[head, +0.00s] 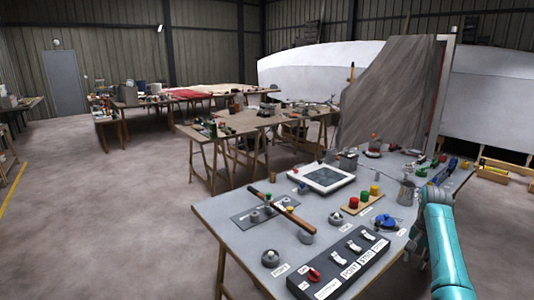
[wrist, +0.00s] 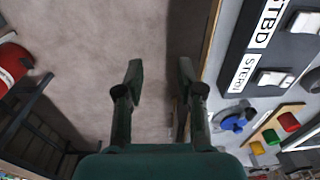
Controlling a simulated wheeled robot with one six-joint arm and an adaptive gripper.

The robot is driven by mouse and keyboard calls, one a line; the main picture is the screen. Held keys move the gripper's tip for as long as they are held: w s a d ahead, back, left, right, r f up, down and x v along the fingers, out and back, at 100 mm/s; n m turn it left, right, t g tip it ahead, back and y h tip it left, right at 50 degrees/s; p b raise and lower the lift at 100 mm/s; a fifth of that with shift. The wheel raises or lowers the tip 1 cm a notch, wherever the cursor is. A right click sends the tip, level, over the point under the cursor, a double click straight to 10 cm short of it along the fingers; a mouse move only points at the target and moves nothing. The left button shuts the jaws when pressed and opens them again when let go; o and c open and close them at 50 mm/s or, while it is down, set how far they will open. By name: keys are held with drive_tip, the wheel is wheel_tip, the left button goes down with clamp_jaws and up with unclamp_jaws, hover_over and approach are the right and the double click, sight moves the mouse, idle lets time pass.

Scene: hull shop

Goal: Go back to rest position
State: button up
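My gripper (wrist: 159,80) is open and empty in the wrist view, its two dark fingers apart over bare floor beside the table's edge. In the head view my teal arm reaches in from the lower right at the table's right side, and the fingers cannot be made out there. The grey worktable (head: 225,215) stands in front of me. Its switch panel (head: 340,268) with a red knob and several labelled switches lies at the near edge. The panel also shows at the upper right of the wrist view (wrist: 238,40).
On the table are a wooden-handled bar (head: 283,211), a white-framed tablet (head: 327,178), a board with coloured buttons (head: 361,203), a blue piece (head: 386,222) and a metal pot (head: 407,188). A tall grey panel stands behind. The floor at left (head: 110,230) is clear.

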drive_tip(key=s+a+f+n+t, duration=0.1)
drive_tip(key=s+a+f, duration=0.2)
drive_tip(key=f, duration=0.6)
drive_tip(key=s+a+f+n+t+h, duration=0.1)
drive_tip(key=s+a+f, duration=0.25)
drive_tip(key=f, duration=0.45)
drive_tip(key=s+a+f+n+t, duration=0.15)
drive_tip(key=a+f, duration=0.25)
drive_tip(key=f, duration=0.5)
drive_tip(key=s+a+f+n+t, duration=0.1)
drive_tip(key=s+a+f+t, duration=0.1)
drive_tip(key=s+a+f, duration=0.5)
drive_tip(key=s+a+f+n+t, duration=0.1)
drive_tip(key=s+a+f, duration=0.1)
drive_tip(key=s, duration=1)
drive_tip(key=s+a+r+n+t, duration=0.1)
drive_tip(key=s+a+r+t, duration=0.2)
drive_tip(key=s, duration=0.7)
drive_tip(key=s+a+r+n+t, duration=0.1)
drive_tip(key=s+a+r, duration=0.3)
drive_tip(key=s, duration=0.6)
drive_tip(key=s+a+r+n+t, duration=0.1)
drive_tip(key=s+r+t, duration=0.1)
drive_tip(key=s+r, duration=0.6)
drive_tip(key=s+a+r+n+t+y, duration=0.1)
drive_tip(key=s+r, duration=0.6)
drive_tip(key=r, duration=0.8)
drive_tip(key=shift+s+a+r+n+t, duration=0.15)
drive_tip(key=shift+s+r+n+t, duration=0.15)
drive_tip(key=shift+s+n+t, duration=0.05)
